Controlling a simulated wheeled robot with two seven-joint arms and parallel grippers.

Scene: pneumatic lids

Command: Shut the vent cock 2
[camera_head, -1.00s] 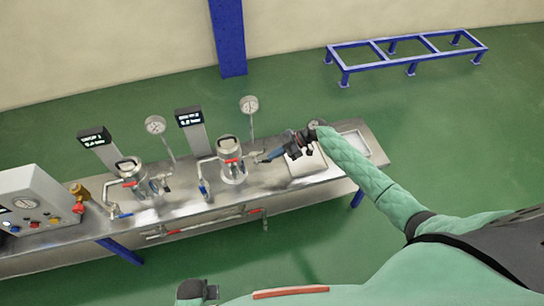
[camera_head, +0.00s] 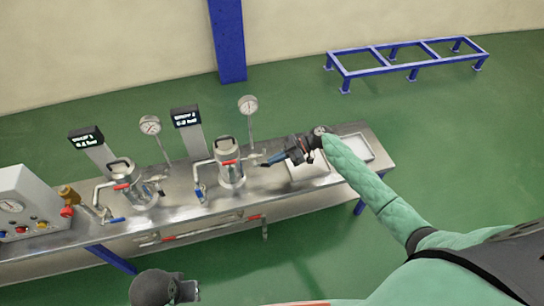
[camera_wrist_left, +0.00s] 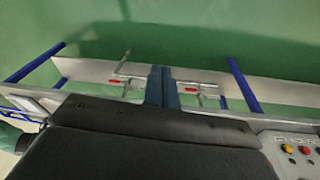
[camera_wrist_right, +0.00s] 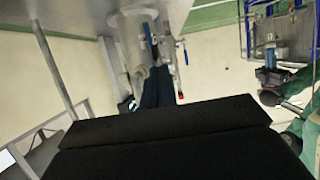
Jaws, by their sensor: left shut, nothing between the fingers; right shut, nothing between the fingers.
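The second vessel (camera_head: 231,177) stands upright on the steel bench, with a red-marked clamp at its lid. A small fitting (camera_head: 252,159), seemingly vent cock 2, sticks out from its right side; its lever angle is too small to tell. My right gripper (camera_head: 266,163) is shut and empty, its tips close to the right of this fitting; contact cannot be told. In the right wrist view, the shut fingers (camera_wrist_right: 151,90) are beside the vessel's fittings and a thin red-tipped part (camera_wrist_right: 180,94). My left gripper (camera_head: 188,290) is shut and empty, low in front of the bench.
The first vessel (camera_head: 137,190) and a control box (camera_head: 30,205) stand farther left. Gauges and displays rise behind. Pipes with red levers (camera_head: 168,239) run along the bench front. A shallow tray (camera_head: 356,150) lies at the right end. A blue frame (camera_head: 405,63) stands on the floor behind.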

